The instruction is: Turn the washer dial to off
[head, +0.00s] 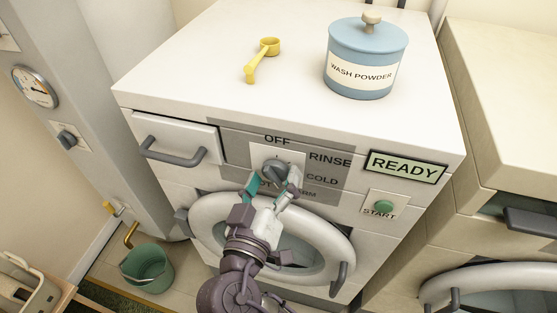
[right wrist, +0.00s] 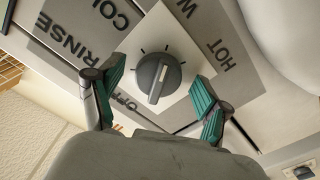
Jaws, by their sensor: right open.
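The washer dial (head: 275,171) is a dark grey round knob on a white plate in the washer's grey control panel. In the right wrist view the dial (right wrist: 158,78) has a raised bar with a pale line at its lower end, which points down and slightly left, toward the side of the OFF label (right wrist: 125,102). I cannot tell if it lines up with OFF. A finger partly covers that label. My right gripper (head: 273,181) is open, its teal-padded fingers on either side of the dial. In the right wrist view gaps show between both fingers (right wrist: 157,98) and the dial. My left gripper is out of view.
A blue wash powder jar (head: 366,60) and a yellow scoop (head: 263,59) stand on the washer top (head: 200,70). A green START button (head: 384,207) and READY display (head: 404,166) are right of the dial. The round door (head: 205,222) is below; a green bucket (head: 147,268) is left.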

